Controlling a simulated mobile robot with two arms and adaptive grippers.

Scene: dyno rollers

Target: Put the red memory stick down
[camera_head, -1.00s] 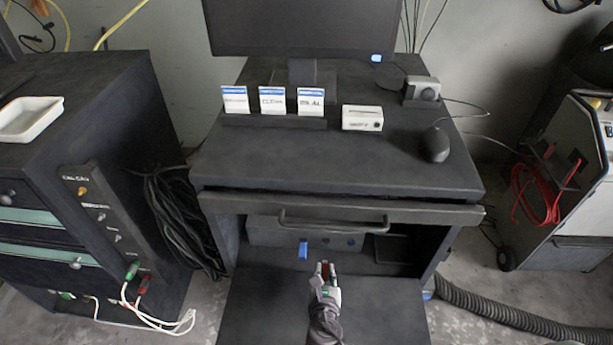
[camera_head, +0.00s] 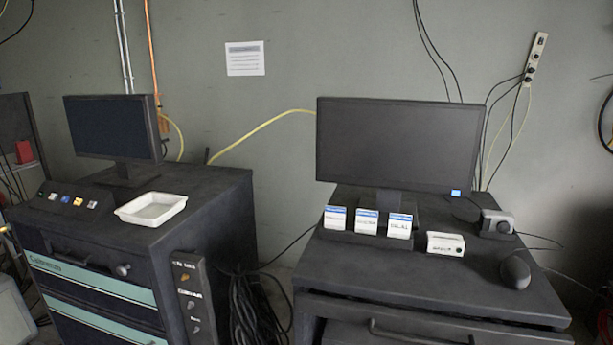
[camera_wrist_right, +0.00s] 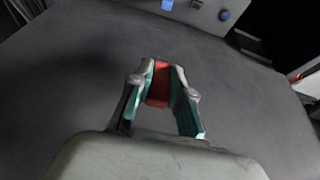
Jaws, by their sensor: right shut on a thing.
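The red memory stick (camera_wrist_right: 158,84) shows in the right wrist view between the fingertips of my right gripper (camera_wrist_right: 160,88). The right gripper is shut on it and holds it over a dark flat surface (camera_wrist_right: 70,65). I cannot tell whether the stick touches that surface. Neither gripper shows in the head view.
In the head view a white tray (camera_head: 124,216) sits on the left cabinet (camera_head: 215,195). The right desk (camera_head: 440,280) bears a monitor (camera_head: 397,145), several cards, a small white box (camera_head: 445,243) and a mouse (camera_head: 514,271). A blue item (camera_wrist_right: 224,15) shows at the wrist view's top.

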